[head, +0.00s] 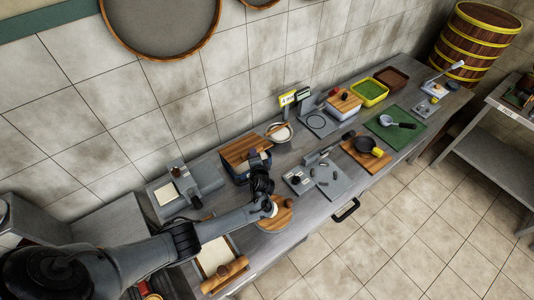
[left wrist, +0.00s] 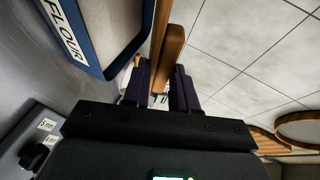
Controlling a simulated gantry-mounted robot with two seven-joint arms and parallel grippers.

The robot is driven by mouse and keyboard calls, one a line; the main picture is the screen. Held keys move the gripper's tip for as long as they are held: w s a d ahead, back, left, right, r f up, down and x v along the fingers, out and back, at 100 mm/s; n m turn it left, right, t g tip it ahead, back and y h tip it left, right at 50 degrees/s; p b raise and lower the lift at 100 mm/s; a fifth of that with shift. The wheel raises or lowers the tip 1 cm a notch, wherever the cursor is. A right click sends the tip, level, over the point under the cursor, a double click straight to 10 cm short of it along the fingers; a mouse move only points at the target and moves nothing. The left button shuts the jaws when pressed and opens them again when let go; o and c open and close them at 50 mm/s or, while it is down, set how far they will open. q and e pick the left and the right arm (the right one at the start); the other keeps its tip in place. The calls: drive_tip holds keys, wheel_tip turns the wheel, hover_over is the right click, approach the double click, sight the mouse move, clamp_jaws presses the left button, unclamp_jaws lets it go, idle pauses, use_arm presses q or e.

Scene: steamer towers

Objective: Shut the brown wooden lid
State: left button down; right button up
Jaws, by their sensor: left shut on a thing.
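The brown wooden lid (head: 241,148) is on the blue flour bin (head: 254,172), at the back of the counter left of centre. In the left wrist view the lid (left wrist: 168,42) shows nearly edge-on, raised beside the bin (left wrist: 99,62), which has a "FLOUR" label. The lid stands tilted from the bin's opening; its exact angle is hard to tell. My left gripper (left wrist: 161,90) is shut on the lid's edge, with one dark finger on each side. In the head view my left gripper (head: 262,164) is at the lid's right side, partly hidden by its own wrist.
A grey scale-like device (head: 186,188) stands left of the bin. A white bowl (head: 280,132) is behind right. A round wooden board (head: 277,215) lies in front, partly under my arm. A tray with a rolling pin (head: 224,274) is near the front edge. The tiled wall is close behind.

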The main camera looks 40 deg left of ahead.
use_arm(q)
drive_tip(key=shift+t+y, duration=0.3)
drive_tip(key=shift+y, duration=0.3)
drive_tip(key=f+b, duration=0.1)
drive_tip(key=d+f+b, duration=0.1)
drive_tip(key=f+b, duration=0.2)
drive_tip(key=f, duration=0.1)
drive_tip(key=shift+s+d, duration=0.2)
drive_tip(key=shift+d, duration=0.05)
drive_tip(key=shift+m, duration=0.3)
drive_tip(key=c, duration=1)
unclamp_jaws()
drive_tip(key=shift+c, duration=0.2)
